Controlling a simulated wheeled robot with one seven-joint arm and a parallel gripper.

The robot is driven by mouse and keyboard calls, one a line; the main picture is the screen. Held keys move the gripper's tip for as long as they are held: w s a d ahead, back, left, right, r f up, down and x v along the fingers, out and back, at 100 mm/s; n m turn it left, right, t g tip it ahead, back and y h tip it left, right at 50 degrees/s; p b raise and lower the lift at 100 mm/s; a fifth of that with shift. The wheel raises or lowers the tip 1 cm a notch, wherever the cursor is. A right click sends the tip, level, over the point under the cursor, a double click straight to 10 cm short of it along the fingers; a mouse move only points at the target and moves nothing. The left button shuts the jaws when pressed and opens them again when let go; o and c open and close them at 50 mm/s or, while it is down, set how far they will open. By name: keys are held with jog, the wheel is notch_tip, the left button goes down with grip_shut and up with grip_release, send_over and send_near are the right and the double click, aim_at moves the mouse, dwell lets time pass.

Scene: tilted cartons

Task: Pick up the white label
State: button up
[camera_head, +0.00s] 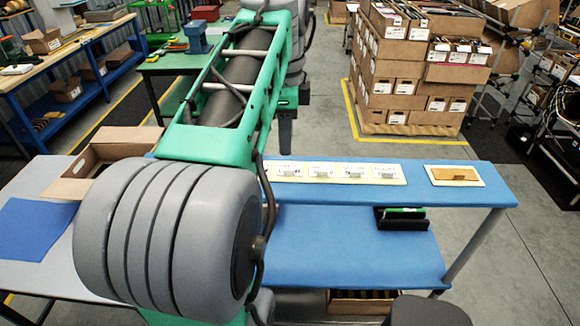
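Several small white labels or cards stand in a row on cream plates on the narrow blue upper shelf, right of my arm. The rightmost white label (387,169) has small dark print that I cannot read. Another white label (354,168) stands just left of it, and others continue toward my arm. I cannot tell which one the task names. White labels also show on the stacked cartons behind. My large arm links cover the left and middle of the view. My gripper is not in view, so its opening and anything in it are hidden.
A cream plate with a tan block (455,174) lies at the shelf's right. Below, a dark tray (401,218) rests on the blue lower surface (345,250), mostly clear. An open carton (105,160) stands left of my arm. Stacked cartons (390,80) stand behind.

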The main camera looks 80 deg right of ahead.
aim_at(287, 170)
jog(key=shift+f, duration=1.45)
notch_tip(287, 170, down, 5)
jog(key=b, duration=0.4)
jog(key=shift+d+b, duration=0.1)
jog(key=shift+b, duration=0.25)
jog(key=shift+r, duration=0.1)
jog(key=shift+c, duration=0.2)
grip_shut()
